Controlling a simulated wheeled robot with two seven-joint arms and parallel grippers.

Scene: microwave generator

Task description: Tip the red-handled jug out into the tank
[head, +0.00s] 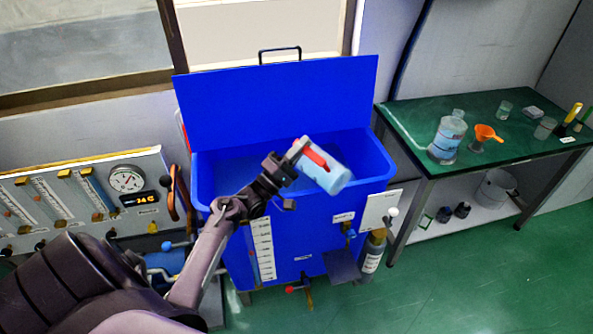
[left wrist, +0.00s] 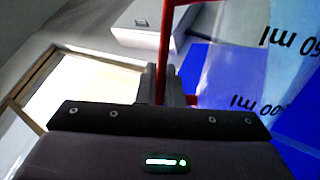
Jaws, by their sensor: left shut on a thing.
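The jug (head: 332,175) has a red handle (head: 318,157) and a clear body with light blue in it. It is tilted, above the front rim of the blue tank (head: 212,172), whose lid stands raised at the back. My left gripper (head: 292,168) is shut on the red handle. In the left wrist view the red handle (left wrist: 165,40) rises between the fingers, and the jug's marked clear wall (left wrist: 240,75) is at the right. I cannot tell whether anything pours. My right gripper is not in view.
A green-topped table (head: 400,115) at the right holds a large bottle (head: 448,138), an orange funnel (head: 486,133) and small beakers. A gauge panel (head: 85,195) stands at the left.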

